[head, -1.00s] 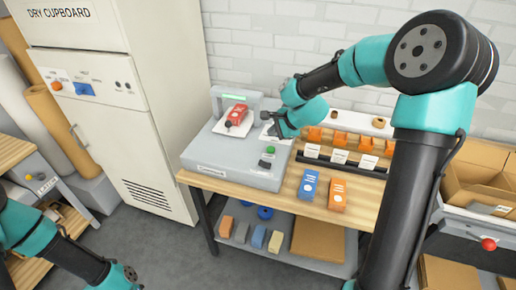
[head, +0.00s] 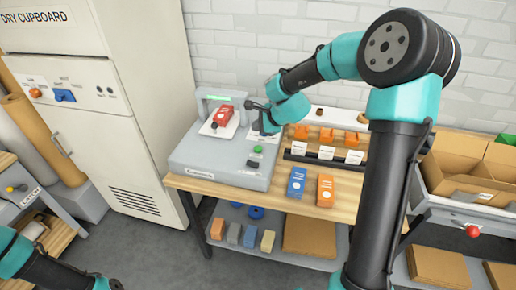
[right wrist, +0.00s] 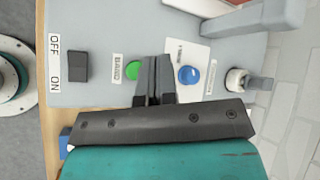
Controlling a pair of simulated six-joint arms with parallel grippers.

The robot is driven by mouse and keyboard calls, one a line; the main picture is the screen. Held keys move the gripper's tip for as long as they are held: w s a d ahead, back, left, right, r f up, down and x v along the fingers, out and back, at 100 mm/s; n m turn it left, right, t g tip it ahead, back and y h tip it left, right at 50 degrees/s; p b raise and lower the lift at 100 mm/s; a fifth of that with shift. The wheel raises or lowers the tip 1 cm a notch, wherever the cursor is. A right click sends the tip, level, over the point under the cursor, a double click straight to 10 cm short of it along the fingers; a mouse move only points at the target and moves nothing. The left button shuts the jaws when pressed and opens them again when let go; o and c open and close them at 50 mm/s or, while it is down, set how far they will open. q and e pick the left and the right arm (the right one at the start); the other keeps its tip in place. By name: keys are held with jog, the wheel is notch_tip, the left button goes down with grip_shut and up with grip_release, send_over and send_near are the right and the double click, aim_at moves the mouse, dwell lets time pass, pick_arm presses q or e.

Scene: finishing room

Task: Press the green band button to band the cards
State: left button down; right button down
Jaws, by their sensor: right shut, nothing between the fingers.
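The grey banding machine (head: 185,158) stands on the wooden bench. A red card pack (head: 223,115) lies on its white plate, by a lit green strip. The green band button (head: 258,148) is on the machine's front right; in the right wrist view it (right wrist: 132,70) sits beside a BAND label. My right gripper (head: 264,128) is over the machine's right side, behind the button. In the right wrist view its dark fingers (right wrist: 154,64) are together and empty, just right of the green button. I cannot tell whether they touch the panel. My left arm shows at lower left; its gripper is out of frame.
A black OFF/ON switch (right wrist: 78,66) and a blue button (right wrist: 188,75) flank the green button, with a knob (right wrist: 237,80) farther right. A blue box (head: 297,182) and an orange box (head: 325,190) stand on the bench. Labelled orange holders (head: 326,135) stand behind them.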

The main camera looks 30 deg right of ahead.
aim_at(258, 149)
jog(key=shift+f, duration=3.3)
jog(key=shift+f, duration=0.95)
jog(key=shift+r, duration=0.15)
dwell(0.4)
jog(key=shift+r, duration=0.8)
jog(key=shift+r, duration=2.5)
